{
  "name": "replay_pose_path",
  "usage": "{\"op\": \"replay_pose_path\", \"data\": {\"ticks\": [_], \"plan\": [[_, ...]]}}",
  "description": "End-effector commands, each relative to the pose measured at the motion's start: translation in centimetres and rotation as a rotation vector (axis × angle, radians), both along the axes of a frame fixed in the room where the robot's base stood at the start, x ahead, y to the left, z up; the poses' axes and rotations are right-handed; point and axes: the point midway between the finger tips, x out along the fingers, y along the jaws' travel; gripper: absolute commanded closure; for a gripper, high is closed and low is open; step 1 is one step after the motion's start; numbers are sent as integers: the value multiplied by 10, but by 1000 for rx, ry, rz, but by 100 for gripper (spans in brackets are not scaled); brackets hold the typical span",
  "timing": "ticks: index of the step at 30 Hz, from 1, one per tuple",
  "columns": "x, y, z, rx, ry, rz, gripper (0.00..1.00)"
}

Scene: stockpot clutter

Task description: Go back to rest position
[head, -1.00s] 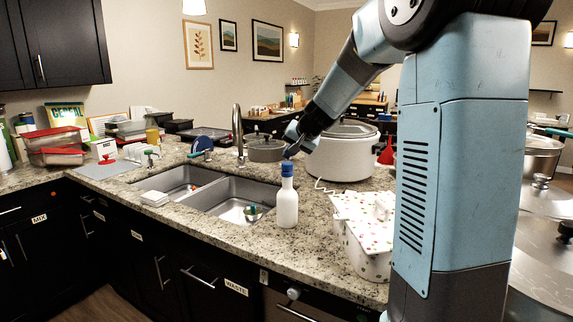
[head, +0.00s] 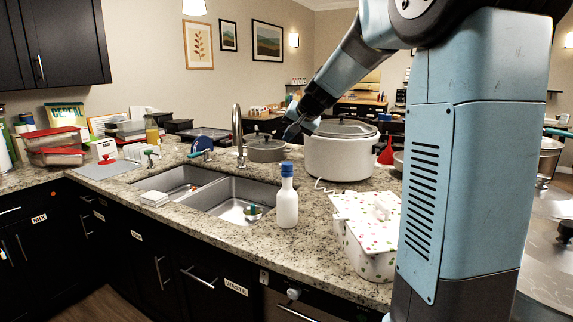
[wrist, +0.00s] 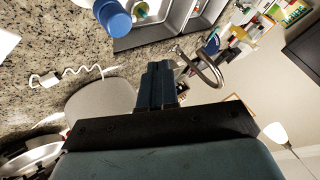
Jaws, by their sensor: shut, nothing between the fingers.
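My gripper (head: 292,131) is shut and empty.
A blue-capped white bottle (head: 287,197) stands upright beside the sink (head: 232,196), below the gripper. The white cooker (head: 338,158), a lidded grey pot (head: 265,150), a curved faucet (head: 238,130) and a dotted box (head: 372,235) are close by. The air above the counter's left is free.

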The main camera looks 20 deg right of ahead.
Motion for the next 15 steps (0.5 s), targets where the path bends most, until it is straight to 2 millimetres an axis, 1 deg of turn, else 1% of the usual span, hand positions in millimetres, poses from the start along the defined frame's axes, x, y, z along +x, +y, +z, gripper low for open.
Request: {"op": "replay_pose_path", "data": {"ticks": [11,14,15], "plan": [[-2,1,1,-2,0,3,100],[-15,3,4,-13,3,15,100],[-24,5,6,-22,5,24,100]]}}
